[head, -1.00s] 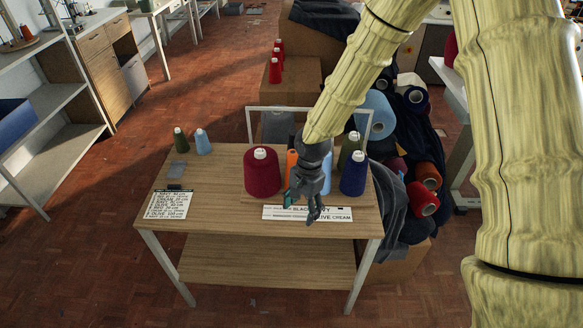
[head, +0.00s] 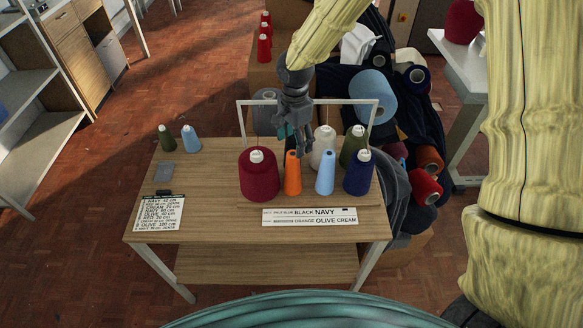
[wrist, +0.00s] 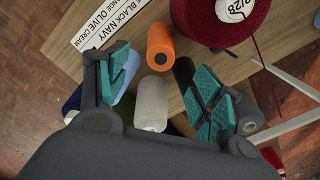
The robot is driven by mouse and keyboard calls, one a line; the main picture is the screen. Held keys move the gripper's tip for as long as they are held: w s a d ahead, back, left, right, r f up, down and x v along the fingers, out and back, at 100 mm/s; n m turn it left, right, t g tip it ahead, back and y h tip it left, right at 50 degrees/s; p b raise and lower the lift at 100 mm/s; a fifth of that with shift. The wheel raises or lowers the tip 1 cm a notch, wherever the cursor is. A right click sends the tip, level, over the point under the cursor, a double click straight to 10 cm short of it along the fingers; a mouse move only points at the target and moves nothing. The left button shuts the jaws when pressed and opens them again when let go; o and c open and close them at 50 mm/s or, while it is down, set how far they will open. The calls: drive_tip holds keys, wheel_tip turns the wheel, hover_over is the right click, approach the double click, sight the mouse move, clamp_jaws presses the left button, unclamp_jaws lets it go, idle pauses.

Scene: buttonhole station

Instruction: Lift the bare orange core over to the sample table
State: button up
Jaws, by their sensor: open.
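A slim orange core (head: 292,176) stands upright on the wooden table (head: 215,215), between a wide burgundy cone (head: 259,178) and a light blue one (head: 325,175). In the wrist view the orange core (wrist: 159,42) lies beyond the gap between my fingers. My gripper (head: 295,140) is open and empty, its fingers pointing down above and slightly behind the orange core. It also shows in the wrist view (wrist: 164,92), with a pale grey cone (wrist: 151,104) below its fingers. I cannot tell which surface is the sample table.
Grey, olive and navy (head: 358,175) cones crowd the table's right side beneath a pale frame (head: 310,101). The table's left middle is clear. A white table (head: 447,75) stands at right; yarn cones are heaped behind.

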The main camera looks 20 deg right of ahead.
sight(293, 153)
drive_tip(key=f, duration=0.3)
drive_tip(key=shift+a+p, duration=0.3)
drive_tip(key=shift+p, duration=0.05)
drive_tip(key=shift+w+f, duration=0.1)
drive_tip(key=shift+f, duration=0.25)
drive_tip(key=shift+s+f+p, duration=0.25)
drive_tip(key=shift+f+p, duration=0.15)
drive_tip(key=shift+f, duration=0.1)
drive_tip(key=shift+f+p, duration=1)
drive_tip(key=shift+f, duration=1.35)
drive_tip(key=c, duration=1)
